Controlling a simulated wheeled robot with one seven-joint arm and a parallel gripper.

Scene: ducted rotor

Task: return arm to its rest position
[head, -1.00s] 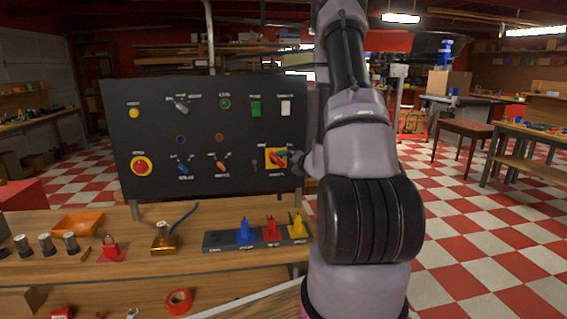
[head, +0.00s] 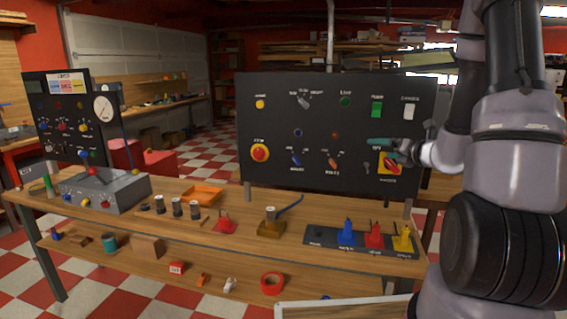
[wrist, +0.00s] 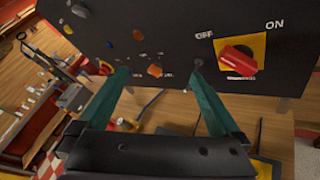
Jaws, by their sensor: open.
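My gripper (wrist: 163,105) is open in the wrist view, with two teal fingers spread apart and nothing between them. In the head view my gripper (head: 380,143) is in front of the right side of the black control panel (head: 215,180), partly covering the yellow plate of the red rotary switch (head: 391,168). My arm comes in from the right edge. In the wrist view the red switch handle (wrist: 238,60) on its yellow plate is to the right of the fingers, apart from them.
A wooden workbench (head: 150,234) runs below the panel. It holds a grey box (head: 106,190), an orange tray (head: 203,194), and a dark rack (head: 322,238) with blue, red and yellow pieces. A second panel with a gauge (head: 103,108) stands at left.

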